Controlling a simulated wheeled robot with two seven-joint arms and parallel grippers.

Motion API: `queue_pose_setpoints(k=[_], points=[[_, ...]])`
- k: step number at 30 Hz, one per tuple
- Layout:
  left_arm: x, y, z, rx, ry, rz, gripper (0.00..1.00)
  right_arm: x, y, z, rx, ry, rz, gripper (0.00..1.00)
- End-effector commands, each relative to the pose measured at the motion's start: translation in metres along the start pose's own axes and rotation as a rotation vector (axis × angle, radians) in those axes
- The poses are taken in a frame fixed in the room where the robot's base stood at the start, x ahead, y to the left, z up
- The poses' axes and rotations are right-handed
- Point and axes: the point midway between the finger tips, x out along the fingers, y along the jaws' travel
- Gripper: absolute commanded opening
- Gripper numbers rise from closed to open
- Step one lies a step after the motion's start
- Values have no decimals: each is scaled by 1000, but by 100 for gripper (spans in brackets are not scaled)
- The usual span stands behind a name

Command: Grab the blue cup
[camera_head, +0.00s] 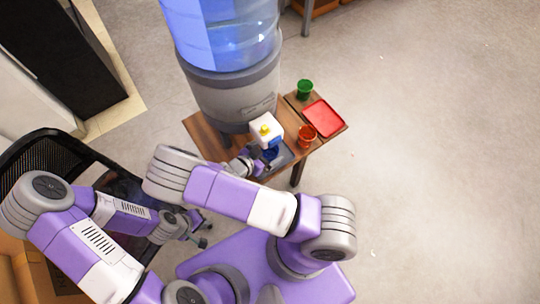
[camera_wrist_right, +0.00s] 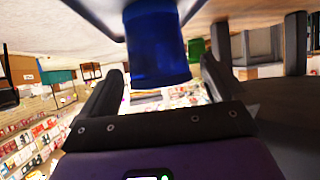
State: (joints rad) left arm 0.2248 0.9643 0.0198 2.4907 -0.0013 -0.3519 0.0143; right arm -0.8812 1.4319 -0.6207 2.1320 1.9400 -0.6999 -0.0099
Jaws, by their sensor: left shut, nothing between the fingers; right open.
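The blue cup (camera_head: 271,153) stands near the front of the small wooden table, partly hidden by the white block and my right gripper. In the right wrist view the blue cup (camera_wrist_right: 157,47) is large, just ahead of and between the fingers. My right gripper (camera_head: 258,165) is open beside the cup; its two dark fingers (camera_wrist_right: 158,88) are spread, with a visible gap to the cup on the left side. I cannot tell whether the other finger touches. My left gripper (camera_head: 202,237) is shut and empty, low at the left near the chair, away from the table.
A white block with a yellow top (camera_head: 263,131) is right behind the cup. A red-orange cup (camera_head: 307,136), a red tray (camera_head: 324,118) and a green cup (camera_head: 304,89) are to the right. A large water dispenser (camera_head: 236,95) stands behind. A black chair (camera_head: 42,149) is at left. Floor at right is clear.

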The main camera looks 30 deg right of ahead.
Motion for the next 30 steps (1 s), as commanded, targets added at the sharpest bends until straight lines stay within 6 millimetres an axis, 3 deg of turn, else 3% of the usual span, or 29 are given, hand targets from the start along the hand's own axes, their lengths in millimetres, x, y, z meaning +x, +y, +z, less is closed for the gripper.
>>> queue_pose_setpoints(k=[3, 11, 26, 30], points=[[6, -2, 0, 0, 0, 0, 0, 14, 0, 1, 0, 2, 1, 97], [6, -2, 0, 0, 0, 0, 0, 16, 0, 0, 0, -2, 0, 97], [6, -2, 0, 0, 0, 0, 0, 16, 0, 0, 0, -1, 0, 25], [6, -2, 0, 0, 0, 0, 0, 16, 0, 1, 0, -3, 0, 25]])
